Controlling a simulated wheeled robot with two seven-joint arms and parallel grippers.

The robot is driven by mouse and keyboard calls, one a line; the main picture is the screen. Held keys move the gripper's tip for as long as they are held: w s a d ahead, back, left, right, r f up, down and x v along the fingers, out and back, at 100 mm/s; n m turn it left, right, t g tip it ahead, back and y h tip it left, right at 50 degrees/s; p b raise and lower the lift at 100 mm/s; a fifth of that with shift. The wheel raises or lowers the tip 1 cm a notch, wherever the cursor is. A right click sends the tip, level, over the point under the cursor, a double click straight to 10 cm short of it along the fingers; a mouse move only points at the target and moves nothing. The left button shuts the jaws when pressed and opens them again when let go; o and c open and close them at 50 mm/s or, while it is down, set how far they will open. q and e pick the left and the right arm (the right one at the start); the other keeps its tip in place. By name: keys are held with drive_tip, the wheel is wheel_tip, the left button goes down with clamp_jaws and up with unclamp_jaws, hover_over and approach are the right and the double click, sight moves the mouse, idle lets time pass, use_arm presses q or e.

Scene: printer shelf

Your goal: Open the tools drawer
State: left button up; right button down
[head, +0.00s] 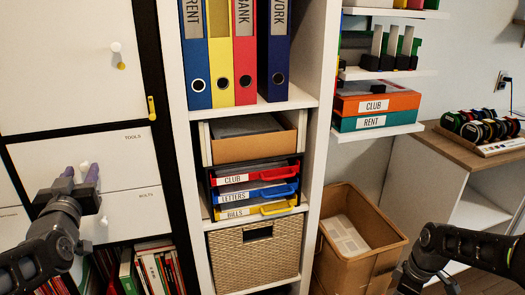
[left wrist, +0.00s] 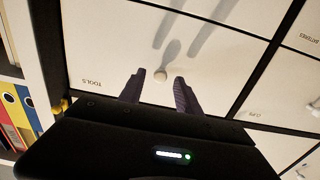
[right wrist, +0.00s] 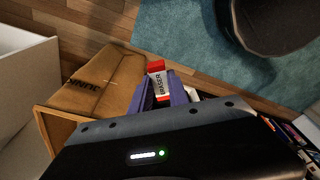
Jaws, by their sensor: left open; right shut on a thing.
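The tools drawer (head: 118,158) is a white front at the left of the head view, flush with its neighbours. Its label reads TOOLS, also in the left wrist view. Its round pale knob (left wrist: 160,75) shows between the purple fingers of my left gripper (left wrist: 159,82), which is open. In the head view my left gripper (head: 80,173) is right in front of the knob (head: 85,167); I cannot tell whether it touches. My right gripper (right wrist: 165,88) is shut on a red and white eraser (right wrist: 157,78), away from the drawers.
Below is a BOLTS drawer (head: 130,203); above is a white door (head: 65,70) with a knob and a yellow latch (head: 151,108). A shelf with binders and trays stands right of it. A cardboard box (head: 350,265) stands on the floor; it also shows in the right wrist view (right wrist: 105,80).

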use_arm(q)
drive_tip(key=shift+x, duration=0.8)
drive_tip(key=shift+c, duration=0.3)
clamp_jaws()
idle(0.6)
